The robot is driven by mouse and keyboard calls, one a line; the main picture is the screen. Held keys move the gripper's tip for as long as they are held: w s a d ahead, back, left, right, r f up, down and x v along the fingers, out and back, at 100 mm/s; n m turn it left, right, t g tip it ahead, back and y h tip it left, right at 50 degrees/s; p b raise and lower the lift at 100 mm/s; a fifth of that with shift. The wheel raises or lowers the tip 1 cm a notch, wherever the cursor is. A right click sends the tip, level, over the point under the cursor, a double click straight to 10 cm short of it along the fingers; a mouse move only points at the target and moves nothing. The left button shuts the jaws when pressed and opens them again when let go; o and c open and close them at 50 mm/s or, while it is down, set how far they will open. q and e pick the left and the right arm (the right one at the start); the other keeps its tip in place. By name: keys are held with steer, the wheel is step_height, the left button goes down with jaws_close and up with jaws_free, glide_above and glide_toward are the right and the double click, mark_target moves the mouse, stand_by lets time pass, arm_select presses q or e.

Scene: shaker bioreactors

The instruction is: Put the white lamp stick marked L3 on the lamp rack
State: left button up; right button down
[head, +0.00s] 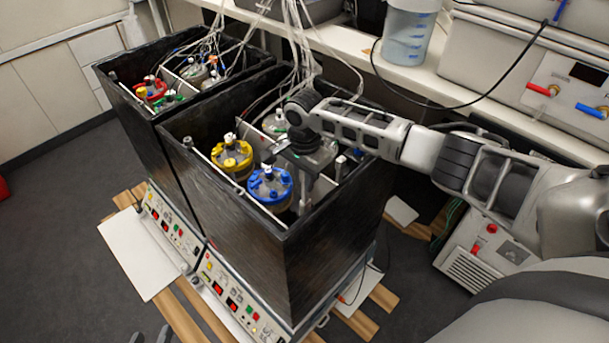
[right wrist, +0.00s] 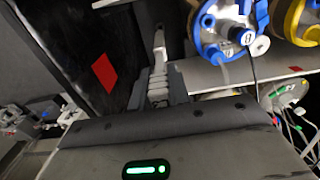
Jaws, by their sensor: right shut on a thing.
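My right gripper (head: 308,178) reaches down into the near black box, just right of the blue-capped vessel. In the right wrist view its fingers (right wrist: 160,88) are shut on a slim whitish stick (right wrist: 159,48), which points away from the gripper beside the box's dark wall. No L3 mark is readable on it. In the head view the stick is mostly hidden by the gripper. I cannot make out for certain which part is the lamp rack. My left gripper (head: 151,337) shows only its fingertips at the bottom edge, apart and empty.
The near box (head: 300,240) holds a blue-capped vessel (head: 269,187) and a yellow-capped vessel (head: 231,155), with tubes hanging above. A pale bar (right wrist: 235,77) crosses the box beside the fingers. A red diamond (right wrist: 104,71) marks the dark wall. A second box (head: 135,115) stands alongside.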

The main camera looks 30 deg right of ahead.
steer(key=shift+r+p, duration=0.6)
step_height(320, 180, up, 16)
stand_by(1.1)
step_height(320, 180, up, 12)
stand_by(1.2)
